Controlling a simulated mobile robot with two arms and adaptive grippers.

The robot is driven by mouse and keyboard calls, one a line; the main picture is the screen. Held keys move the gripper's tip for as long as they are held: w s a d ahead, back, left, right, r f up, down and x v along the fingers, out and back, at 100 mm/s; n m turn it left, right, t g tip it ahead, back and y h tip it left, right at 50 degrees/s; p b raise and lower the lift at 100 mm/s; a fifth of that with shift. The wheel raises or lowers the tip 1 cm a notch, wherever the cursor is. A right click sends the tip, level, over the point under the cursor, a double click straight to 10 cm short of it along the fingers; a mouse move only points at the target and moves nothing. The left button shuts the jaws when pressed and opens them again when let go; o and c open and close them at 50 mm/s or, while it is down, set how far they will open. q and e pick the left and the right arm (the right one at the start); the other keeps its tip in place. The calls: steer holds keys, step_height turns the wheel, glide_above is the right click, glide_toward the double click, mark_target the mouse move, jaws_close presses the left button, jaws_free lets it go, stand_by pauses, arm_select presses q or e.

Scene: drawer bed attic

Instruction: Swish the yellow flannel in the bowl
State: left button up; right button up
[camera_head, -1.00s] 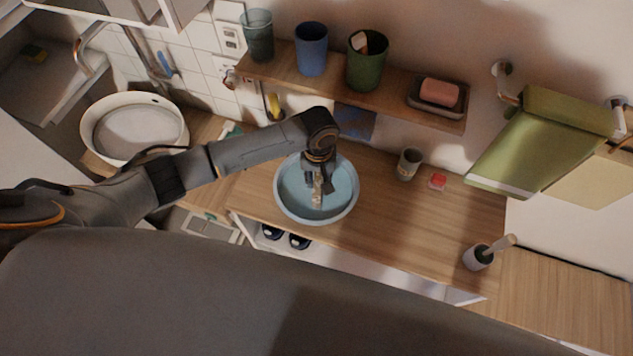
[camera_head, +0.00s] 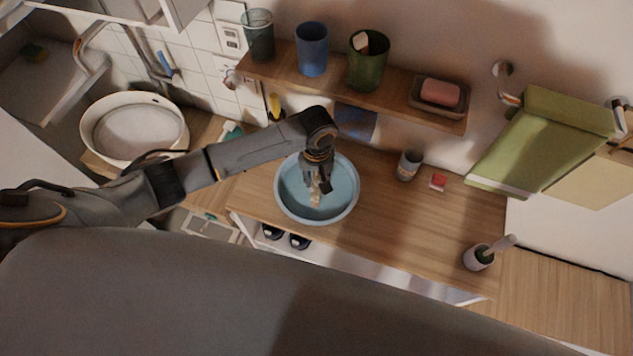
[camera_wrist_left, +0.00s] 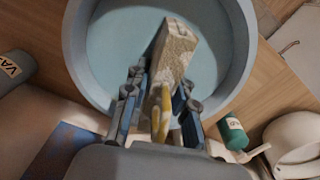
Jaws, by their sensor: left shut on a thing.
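The bowl (camera_head: 338,204) is round and pale blue and sits on the wooden counter; it also fills much of the left wrist view (camera_wrist_left: 240,62). My left gripper (camera_head: 318,187) points down inside the bowl's outline and is shut on the yellow flannel (camera_head: 315,198). In the left wrist view the flannel (camera_wrist_left: 176,50) is a pale, patterned, yellowish strip. It extends from between the fingers (camera_wrist_left: 157,100) over the bowl's inside, with a brighter yellow part near the fingers. Whether it touches the bowl's bottom I cannot tell. My right gripper is not in view.
A grey cup (camera_head: 409,165) and a small red item (camera_head: 438,182) stand right of the bowl. A brush holder (camera_head: 478,257) is near the front right. A shelf (camera_head: 390,97) with cups and soap hangs behind. The counter between bowl and brush holder is clear.

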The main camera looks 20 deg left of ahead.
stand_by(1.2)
arm_select(q)
steer(key=shift+d, duration=0.1)
stand_by(1.4)
